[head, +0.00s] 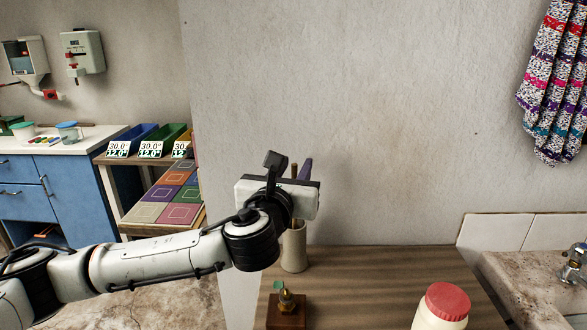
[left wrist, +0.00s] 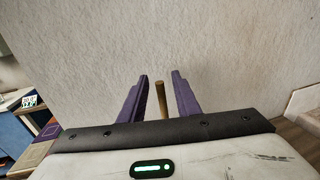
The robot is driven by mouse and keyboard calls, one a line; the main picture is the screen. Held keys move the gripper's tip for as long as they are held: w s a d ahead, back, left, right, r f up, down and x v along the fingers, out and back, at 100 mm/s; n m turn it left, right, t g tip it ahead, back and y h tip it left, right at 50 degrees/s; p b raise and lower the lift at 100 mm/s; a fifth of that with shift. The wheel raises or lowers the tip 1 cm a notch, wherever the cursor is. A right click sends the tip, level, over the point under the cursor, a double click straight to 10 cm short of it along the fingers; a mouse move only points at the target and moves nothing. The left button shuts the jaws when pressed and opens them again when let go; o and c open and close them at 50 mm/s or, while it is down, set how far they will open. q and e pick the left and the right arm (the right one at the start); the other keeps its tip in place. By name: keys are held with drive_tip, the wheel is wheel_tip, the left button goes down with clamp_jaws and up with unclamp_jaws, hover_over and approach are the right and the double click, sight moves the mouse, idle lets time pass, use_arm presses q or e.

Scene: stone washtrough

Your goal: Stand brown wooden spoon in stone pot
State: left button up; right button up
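The brown wooden spoon (head: 294,171) is upright, with its handle showing above my left gripper (head: 298,172) in the head view. The stone pot (head: 294,252) is a pale upright cylinder on the wooden counter, directly below. The spoon's lower part seems to go into the pot, but my gripper and the pot wall hide most of it. In the left wrist view, the purple fingers of my left gripper (left wrist: 160,90) are apart, with the spoon handle (left wrist: 162,100) between them and a gap on each side. My right gripper is not in view.
A small brass item on a wooden block (head: 287,308) stands in front of the pot. A jar with a red lid (head: 446,302) is at the counter's front right. The stone trough (head: 530,285) is at far right. The wall is close behind.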

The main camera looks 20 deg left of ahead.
use_arm(q)
drive_tip(key=s, duration=1)
drive_tip(key=shift+s+d+r, duration=0.15)
drive_tip(key=shift+d+r, duration=0.05)
drive_tip(key=shift+d, duration=0.25)
